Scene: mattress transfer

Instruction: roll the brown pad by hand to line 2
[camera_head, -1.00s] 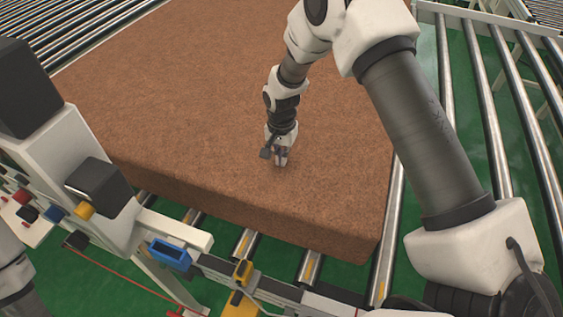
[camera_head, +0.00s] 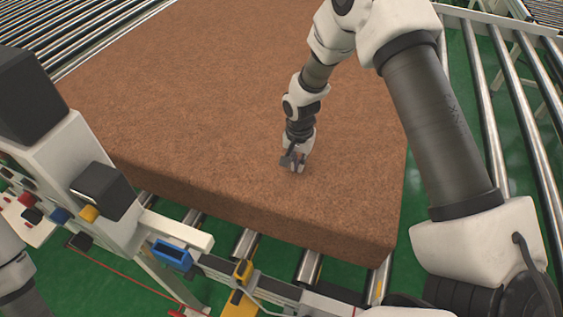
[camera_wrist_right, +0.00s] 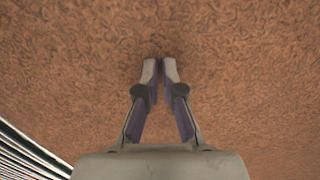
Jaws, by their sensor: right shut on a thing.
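The brown pad (camera_head: 235,130) is a large, thick, flat block with a fibrous surface. It lies flat on the roller conveyor in the head view and fills most of the right wrist view (camera_wrist_right: 240,80). My right gripper (camera_head: 297,170) reaches down onto the top of the pad, near its front right part. In the right wrist view its fingertips (camera_wrist_right: 160,66) are close together against the pad, with only a thin gap between them. The fingertip contact itself is partly hidden. My left gripper does not show.
Metal rollers (camera_head: 305,268) run under the pad's front edge, and bare rollers (camera_head: 482,105) lie to its right over a green floor. A white post with a dark box (camera_head: 103,190) stands at left. A blue bracket (camera_head: 172,254) and a yellow part (camera_head: 243,270) sit on the front rail.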

